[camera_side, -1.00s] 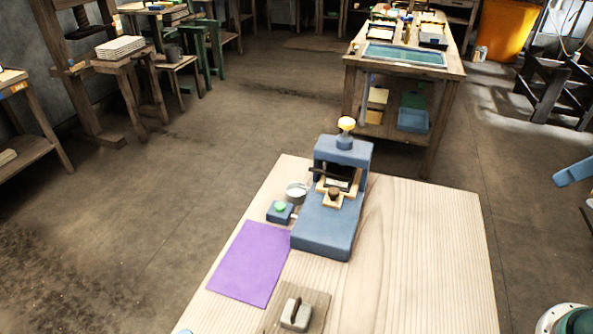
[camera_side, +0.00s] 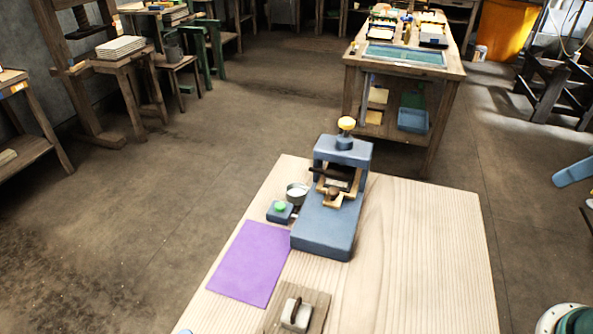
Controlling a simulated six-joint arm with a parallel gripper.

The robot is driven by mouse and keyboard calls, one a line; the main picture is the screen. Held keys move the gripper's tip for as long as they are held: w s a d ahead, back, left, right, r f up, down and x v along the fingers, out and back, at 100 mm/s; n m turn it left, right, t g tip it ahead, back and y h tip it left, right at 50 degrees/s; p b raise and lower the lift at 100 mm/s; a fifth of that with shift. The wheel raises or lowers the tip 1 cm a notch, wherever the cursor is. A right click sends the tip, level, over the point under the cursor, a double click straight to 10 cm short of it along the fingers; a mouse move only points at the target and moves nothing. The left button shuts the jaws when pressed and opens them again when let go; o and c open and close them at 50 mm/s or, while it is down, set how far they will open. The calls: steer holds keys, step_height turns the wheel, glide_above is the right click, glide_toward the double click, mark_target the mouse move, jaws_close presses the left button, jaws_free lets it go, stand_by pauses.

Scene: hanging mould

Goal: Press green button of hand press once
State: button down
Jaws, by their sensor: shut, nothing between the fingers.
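Nothing covers the button. Inside the press frame there is a dark bar (camera_side: 330,172) and a wooden piece with a brown knob (camera_side: 333,193). My gripper is not in view.
A wooden board with a grey block (camera_side: 297,313) is at the front edge. The table's right half (camera_side: 430,260) is clear.

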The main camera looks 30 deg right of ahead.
steer(key=shift+w, duration=0.15)
steer(key=n+t+y, duration=0.3)
steer(key=n+y, duration=0.1)
steer(key=n, duration=1)
glide_above(284, 207)
step_height(284, 207, down, 19)
steer(key=shift+f, duration=4.35)
